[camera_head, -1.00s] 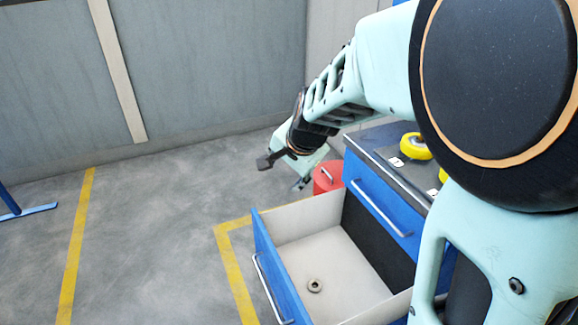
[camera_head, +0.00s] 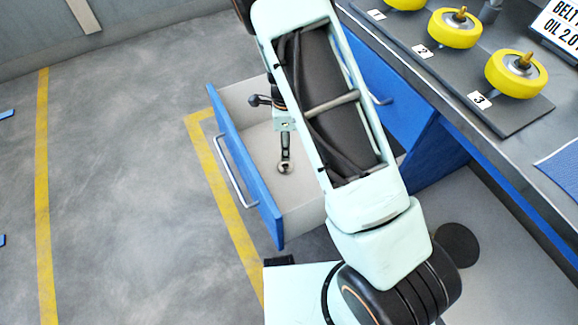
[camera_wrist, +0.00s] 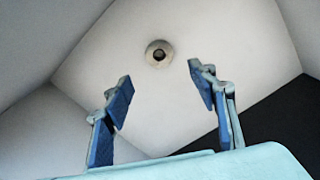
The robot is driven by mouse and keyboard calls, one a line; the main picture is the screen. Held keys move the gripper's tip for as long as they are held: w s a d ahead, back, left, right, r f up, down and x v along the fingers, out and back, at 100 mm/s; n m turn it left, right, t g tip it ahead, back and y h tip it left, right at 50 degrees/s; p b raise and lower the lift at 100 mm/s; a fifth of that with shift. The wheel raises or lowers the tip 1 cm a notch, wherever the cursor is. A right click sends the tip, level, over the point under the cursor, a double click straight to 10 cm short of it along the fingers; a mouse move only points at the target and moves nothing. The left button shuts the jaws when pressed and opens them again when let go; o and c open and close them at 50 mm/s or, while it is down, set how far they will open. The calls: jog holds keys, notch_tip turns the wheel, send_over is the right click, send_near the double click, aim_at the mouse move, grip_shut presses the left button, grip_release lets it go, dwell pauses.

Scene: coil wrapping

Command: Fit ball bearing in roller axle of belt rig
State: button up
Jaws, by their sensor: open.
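The ball bearing (camera_head: 285,168) is a small metal ring lying on the floor of the open drawer (camera_head: 220,150). In the wrist view the bearing (camera_wrist: 159,54) lies ahead of the fingertips, roughly centred between them. My gripper (camera_wrist: 161,82) is open and empty, with its blue-padded fingers apart. In the head view my gripper (camera_head: 286,155) reaches down into the drawer at the bearing; the exact gap is hard to tell. Yellow rollers with upright axles stand on the bench: roller 2 (camera_head: 455,32), roller 3 (camera_head: 515,78), and one partly cut off by the top edge (camera_head: 405,3).
The drawer's walls surround my gripper, and its blue front (camera_head: 245,180) has a metal handle. The blue bench (camera_head: 420,140) stands to the right, with a dark roller plate and a sign (camera_head: 560,30).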

aim_at(286, 163)
notch_tip(286, 163, down, 11)
jog(key=b, duration=0.3)
jog(key=shift+r, duration=0.15)
jog(key=c, duration=1.3)
